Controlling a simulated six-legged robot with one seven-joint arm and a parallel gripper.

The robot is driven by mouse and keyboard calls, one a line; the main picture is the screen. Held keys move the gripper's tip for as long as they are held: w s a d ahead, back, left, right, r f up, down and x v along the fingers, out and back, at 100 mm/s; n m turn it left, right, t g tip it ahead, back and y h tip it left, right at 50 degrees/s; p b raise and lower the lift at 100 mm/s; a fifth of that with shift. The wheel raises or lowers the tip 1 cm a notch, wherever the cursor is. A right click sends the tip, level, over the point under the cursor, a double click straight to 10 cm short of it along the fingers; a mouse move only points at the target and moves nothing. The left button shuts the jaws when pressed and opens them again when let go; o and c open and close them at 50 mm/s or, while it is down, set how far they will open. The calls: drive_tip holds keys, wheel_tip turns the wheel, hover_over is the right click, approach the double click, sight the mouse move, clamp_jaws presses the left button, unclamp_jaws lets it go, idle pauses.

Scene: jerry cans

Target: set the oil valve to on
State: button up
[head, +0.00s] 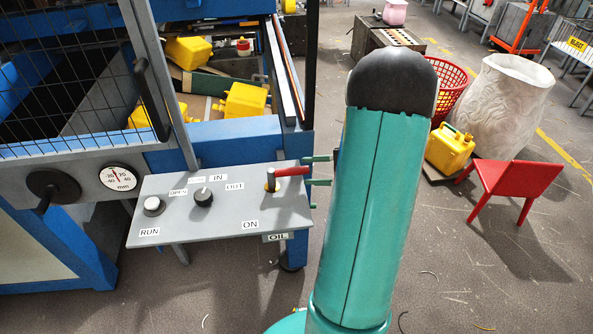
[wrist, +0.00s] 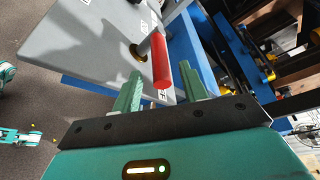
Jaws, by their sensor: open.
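The oil valve has a red handle (head: 291,171) on a brass-coloured base at the right end of the grey control panel (head: 200,222). The handle points right, toward my gripper. The ON label (head: 250,224) lies in front of the valve, and the OIL label (head: 277,237) is on the panel's front edge. My gripper (head: 309,171) is open, its green fingertips just right of the panel. In the wrist view the red handle (wrist: 161,64) reaches between the open fingers of my gripper (wrist: 160,75), with gaps visible on both sides.
The panel also carries a black knob (head: 203,197) and a white RUN button (head: 153,205). A blue machine frame (head: 235,130) stands behind it, with yellow jerry cans (head: 245,100) inside. A red chair (head: 511,184) and a white pot (head: 506,105) stand right. Open floor lies in front.

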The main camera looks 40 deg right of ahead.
drive_tip(key=x, duration=0.4)
drive_tip(key=shift+w+a+f, duration=0.1)
drive_tip(key=shift+w+a, duration=0.1)
drive_tip(key=shift+w, duration=0.15)
clamp_jaws()
